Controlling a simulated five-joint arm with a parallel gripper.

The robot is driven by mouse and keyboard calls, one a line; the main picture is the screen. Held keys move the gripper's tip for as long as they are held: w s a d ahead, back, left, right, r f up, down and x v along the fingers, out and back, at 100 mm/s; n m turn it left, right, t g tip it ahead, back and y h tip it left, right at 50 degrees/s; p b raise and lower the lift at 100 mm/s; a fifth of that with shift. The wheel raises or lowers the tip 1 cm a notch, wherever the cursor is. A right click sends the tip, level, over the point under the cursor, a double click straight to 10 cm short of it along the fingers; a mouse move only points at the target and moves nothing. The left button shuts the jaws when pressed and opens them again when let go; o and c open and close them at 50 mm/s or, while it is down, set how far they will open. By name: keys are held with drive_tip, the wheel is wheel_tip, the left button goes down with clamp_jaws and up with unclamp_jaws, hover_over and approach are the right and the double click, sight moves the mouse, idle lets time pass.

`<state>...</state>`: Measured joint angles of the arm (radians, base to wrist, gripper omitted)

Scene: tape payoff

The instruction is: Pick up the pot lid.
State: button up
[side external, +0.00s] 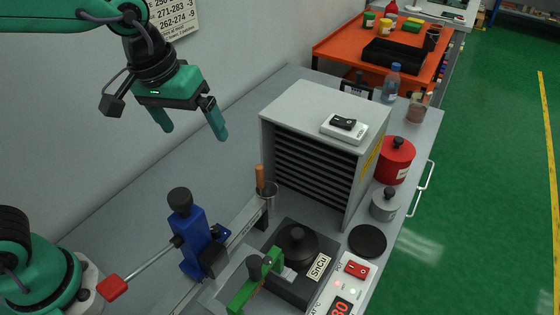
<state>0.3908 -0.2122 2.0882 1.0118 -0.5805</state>
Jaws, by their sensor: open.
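A dark round lid with a knob (297,240) sits on the black solder pot block (270,272), which has a label reading SnCu. I take this to be the pot lid. My gripper (192,130) is at the upper left, high above the grey bench. Its two green fingers are spread apart with nothing between them. It is well apart from the lid, up and to the left of it. A green clamp-like part (250,288) stands close in front of the pot at its left.
A grey cabinet with dark slots (311,155) stands behind the pot. A flat black disc (367,241), grey canister (384,206) and red canister (393,163) are to the right.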

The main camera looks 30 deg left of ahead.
drive_tip(key=w+d+f+n+g, duration=0.15)
drive_tip(key=d+f, duration=0.25)
drive_tip(key=d, duration=0.7)
drive_tip(key=g+y, duration=0.1)
hover_over(297, 232)
drive_tip(key=shift+n, duration=0.45)
wheel_tip(297, 232, down, 4)
drive_tip(key=shift+w+f, duration=0.1)
drive_tip(key=shift+w, duration=0.05)
drive_tip(key=shift+f, duration=0.1)
drive_tip(key=shift+f, duration=1.2)
drive_tip(key=shift+f, duration=0.15)
drive_tip(key=shift+f, duration=2.45)
drive_tip(key=shift+c, duration=0.3)
drive_tip(key=c, duration=1)
